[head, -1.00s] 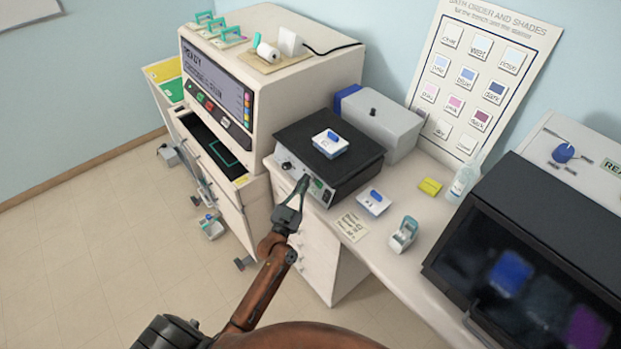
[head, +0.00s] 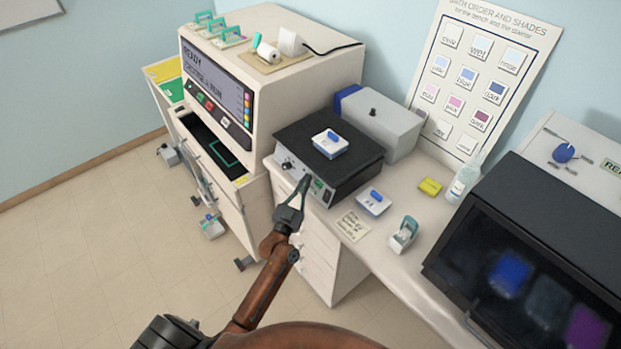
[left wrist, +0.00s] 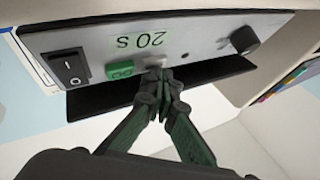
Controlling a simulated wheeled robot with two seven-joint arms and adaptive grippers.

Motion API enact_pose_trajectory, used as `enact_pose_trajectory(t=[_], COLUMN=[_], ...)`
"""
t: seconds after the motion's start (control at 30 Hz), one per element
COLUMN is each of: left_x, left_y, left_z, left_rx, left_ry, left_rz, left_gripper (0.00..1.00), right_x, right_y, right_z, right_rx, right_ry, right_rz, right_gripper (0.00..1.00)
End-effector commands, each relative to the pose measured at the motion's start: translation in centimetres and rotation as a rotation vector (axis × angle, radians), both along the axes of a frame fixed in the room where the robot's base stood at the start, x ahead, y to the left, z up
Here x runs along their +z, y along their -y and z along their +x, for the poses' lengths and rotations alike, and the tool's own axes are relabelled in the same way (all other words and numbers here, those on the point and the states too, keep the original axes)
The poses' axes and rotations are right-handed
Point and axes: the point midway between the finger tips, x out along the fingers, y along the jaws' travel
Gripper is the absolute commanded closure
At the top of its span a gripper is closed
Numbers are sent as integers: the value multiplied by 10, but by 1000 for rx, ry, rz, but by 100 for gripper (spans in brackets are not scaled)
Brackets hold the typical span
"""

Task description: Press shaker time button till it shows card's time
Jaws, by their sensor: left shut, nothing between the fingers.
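The shaker (head: 345,165) is a dark-topped box with a light front panel, on the bench in the head view. In the left wrist view its panel (left wrist: 205,40) appears upside down, with a pale green patch (left wrist: 141,41) reading 20 s, a small green block (left wrist: 120,71), a black rocker switch (left wrist: 70,67) and a dark knob (left wrist: 243,40). My left gripper (head: 304,182) is shut and empty, its tips (left wrist: 160,75) at a small light button beside the patch; contact is unclear. The paper card (head: 351,226) lies right of the shaker, its writing too small to read. My right gripper is not in view.
A white-and-blue dish (head: 330,144) sits on the shaker; another (head: 373,203) lies on the bench. A grey box (head: 385,125) stands behind, a large stainer machine (head: 270,75) at left. A teal-and-white dispenser (head: 404,234) and dark-screened unit (head: 530,270) are at right.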

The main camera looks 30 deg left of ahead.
Motion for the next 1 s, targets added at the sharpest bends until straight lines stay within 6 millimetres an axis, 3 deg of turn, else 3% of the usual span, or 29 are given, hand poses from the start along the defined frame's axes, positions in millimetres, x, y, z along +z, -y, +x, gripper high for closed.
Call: enact_pose_trajectory(t=[0.67,1.0], left_x=[5,17], left_y=[-5,-15], left_z=[-13,-38], left_rx=[-1,0], left_ry=[-1,-2], left_rz=[0,1], left_gripper=[100,100], right_x=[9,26], right_y=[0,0], right_z=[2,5], right_rx=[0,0], right_ry=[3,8], right_rz=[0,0], right_gripper=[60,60])
